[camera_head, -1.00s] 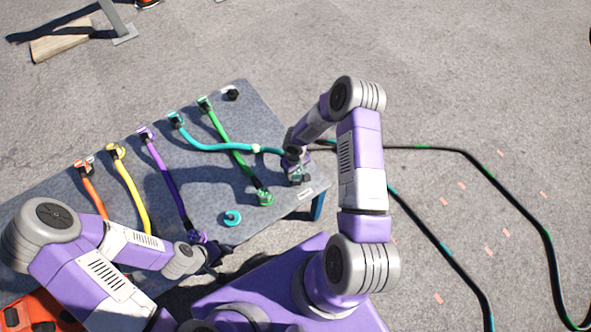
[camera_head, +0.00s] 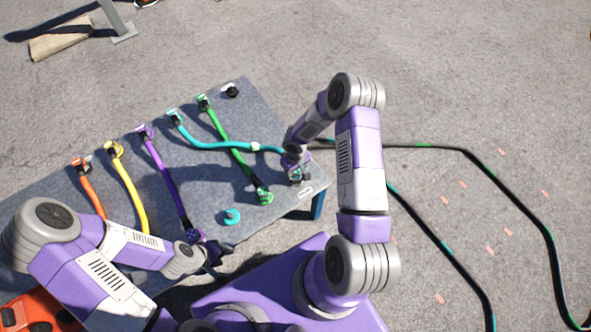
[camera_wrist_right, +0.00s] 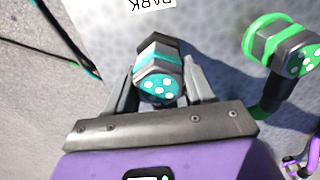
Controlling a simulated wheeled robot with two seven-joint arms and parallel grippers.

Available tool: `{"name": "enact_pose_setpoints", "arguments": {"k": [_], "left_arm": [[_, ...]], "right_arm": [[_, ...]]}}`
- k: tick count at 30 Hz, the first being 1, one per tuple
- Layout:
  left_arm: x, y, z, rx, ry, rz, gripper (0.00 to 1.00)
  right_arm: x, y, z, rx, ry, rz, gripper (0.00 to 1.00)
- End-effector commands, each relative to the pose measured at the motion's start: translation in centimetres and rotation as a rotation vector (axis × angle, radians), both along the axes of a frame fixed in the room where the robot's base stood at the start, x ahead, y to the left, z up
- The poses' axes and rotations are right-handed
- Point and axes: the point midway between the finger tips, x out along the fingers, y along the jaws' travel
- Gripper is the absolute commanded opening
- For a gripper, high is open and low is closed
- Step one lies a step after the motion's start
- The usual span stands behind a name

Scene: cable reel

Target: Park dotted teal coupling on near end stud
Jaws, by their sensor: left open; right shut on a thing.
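The dotted teal coupling (camera_wrist_right: 158,82) is gripped between the fingers of my right gripper (camera_wrist_right: 160,95), its white-dotted teal face toward the wrist camera. In the head view my right gripper (camera_head: 294,172) is low over the near right corner of the table. The teal hose (camera_head: 222,145) runs from the far edge across the green hose to it. A PARK label (camera_wrist_right: 152,4) lies just beyond the coupling. The near end stud is not visible, and I cannot tell whether the coupling touches it. My left gripper (camera_head: 208,249) is open beside the purple hose's near end.
The green coupling (camera_head: 264,196) stands close left of my right gripper and shows in the wrist view (camera_wrist_right: 285,45). A teal round fitting (camera_head: 232,216) is on the grey table (camera_head: 270,125). A black stud (camera_head: 231,91) is at the far corner. Purple, yellow and orange hoses lie left.

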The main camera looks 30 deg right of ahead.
Motion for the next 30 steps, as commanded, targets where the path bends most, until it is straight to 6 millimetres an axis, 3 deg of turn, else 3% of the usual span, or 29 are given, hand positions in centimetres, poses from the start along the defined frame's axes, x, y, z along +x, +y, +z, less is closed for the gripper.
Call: {"name": "enact_pose_setpoints", "arguments": {"k": [21,22,27,30], "left_arm": [[0.0,0.0,-1.3,0.000,0.000,0.000,0.43],[0.0,0.0,-1.2,0.000,0.000,0.000,0.43],[0.0,0.0,-1.1,0.000,0.000,0.000,0.43],[0.0,0.0,-1.1,0.000,0.000,0.000,0.43]], "right_arm": [[0.1,0.0,-1.0,0.000,-0.002,-0.001,0.17],[0.1,0.0,-0.9,0.000,-0.001,-0.001,0.58],[0.0,0.0,-0.9,0.000,-0.001,-0.001,0.83],[0.0,0.0,-0.9,0.000,-0.001,-0.001,0.83]]}}
